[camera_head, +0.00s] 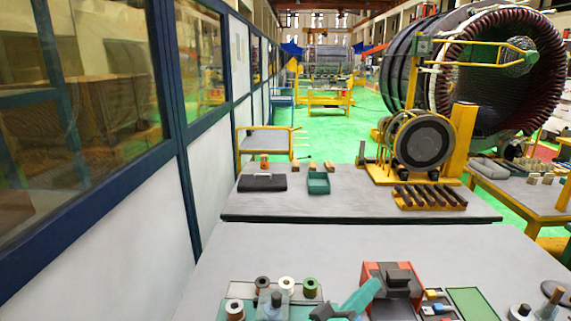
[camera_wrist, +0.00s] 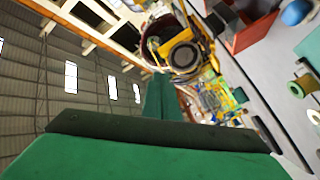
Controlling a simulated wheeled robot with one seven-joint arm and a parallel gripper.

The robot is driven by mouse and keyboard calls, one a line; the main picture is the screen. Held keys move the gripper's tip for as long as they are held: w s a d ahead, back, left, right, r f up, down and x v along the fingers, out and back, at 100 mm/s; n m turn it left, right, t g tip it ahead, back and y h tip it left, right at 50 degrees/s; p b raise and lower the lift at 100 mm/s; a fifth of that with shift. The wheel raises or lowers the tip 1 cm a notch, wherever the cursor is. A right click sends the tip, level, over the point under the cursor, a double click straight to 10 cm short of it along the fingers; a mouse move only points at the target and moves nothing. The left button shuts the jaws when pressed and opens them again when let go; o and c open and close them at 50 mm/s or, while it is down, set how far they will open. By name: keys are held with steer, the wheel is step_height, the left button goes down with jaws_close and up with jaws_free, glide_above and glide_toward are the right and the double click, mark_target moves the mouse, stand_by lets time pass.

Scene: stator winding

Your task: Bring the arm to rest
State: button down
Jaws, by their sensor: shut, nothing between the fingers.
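My gripper (camera_wrist: 163,92) shows in the wrist view as green finger parts rising from a wide green body with a dark edge at the bottom. The fingers are together and nothing shows between them. The wrist view is strongly tilted, with the hall roof and windows at the left and the worktable at the right. In the head view, a teal part (camera_head: 361,297) at the bottom centre appears to be mine, low over the near table and beside a red box (camera_head: 377,270). The rest of my arm is out of view.
The near table (camera_head: 330,245) holds spools (camera_head: 286,284), the red box and a green mat (camera_head: 470,302) along its front; its back half is clear. Behind it, another table (camera_head: 345,180) carries a teal tray (camera_head: 318,183) and a stator on a yellow stand (camera_head: 460,150). A wall stands left.

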steer(key=s+a+f+n+t+y, duration=0.2)
steer(key=s+a+f+n+y, duration=0.15)
steer(key=f, duration=0.35)
steer(key=s+a+f+n+t+y, duration=0.1)
steer(key=s+a+f+n+y, duration=0.15)
steer(key=s+f+y, duration=0.35)
steer(key=s+a+f+n+t+y, duration=0.2)
steer(key=s+a+f+y, duration=0.1)
steer(key=f, duration=0.6)
steer(key=s+a+f+m, duration=0.2)
steer(key=s, duration=0.5)
steer(key=s+a+f+m+g, duration=0.1)
steer(key=s+a+f+m, duration=0.1)
steer(key=s, duration=0.6)
steer(key=s+a+f+m+g, duration=0.1)
steer(key=s+a+f+m, duration=0.1)
steer(key=s, duration=0.6)
steer(key=shift+a+f+m+y, duration=0.2)
steer(key=shift+a+m+y, duration=0.25)
steer(key=shift+a+m, duration=0.55)
steer(key=shift+w, duration=0.1)
steer(key=shift+d, duration=0.1)
